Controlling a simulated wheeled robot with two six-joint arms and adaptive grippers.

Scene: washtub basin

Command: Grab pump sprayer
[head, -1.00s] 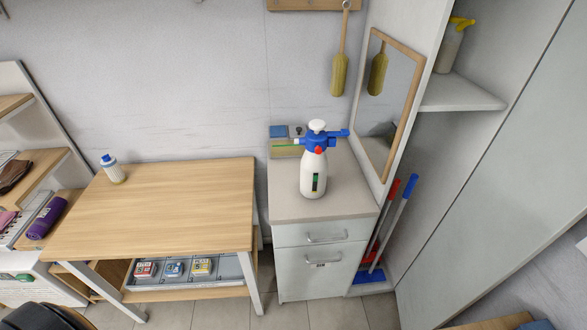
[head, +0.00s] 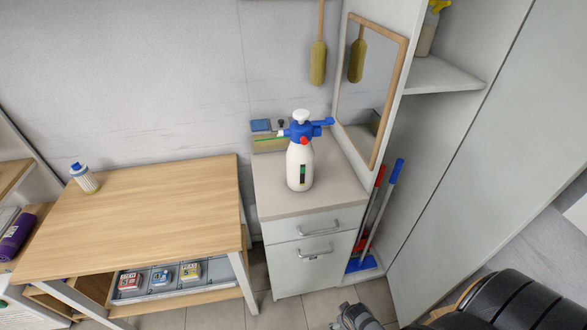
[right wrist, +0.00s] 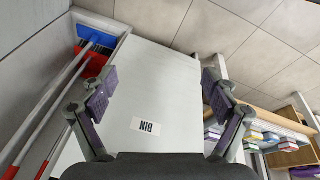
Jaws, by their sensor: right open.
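The pump sprayer (head: 300,158) stands upright on the white cabinet top (head: 272,205). My right gripper (head: 353,322) shows at the bottom edge of the head view, well below and in front of the sprayer. In the right wrist view the right gripper (right wrist: 160,92) is open and empty, its purple pads spread before the cabinet front labelled BIN (right wrist: 165,70). The sprayer is not in that view. My left gripper is not in view.
A framed mirror (head: 370,90) and tall white panel close off the right side. Red and blue brooms (head: 382,215) stand in the gap right of the cabinet. Floor before the cabinet is open.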

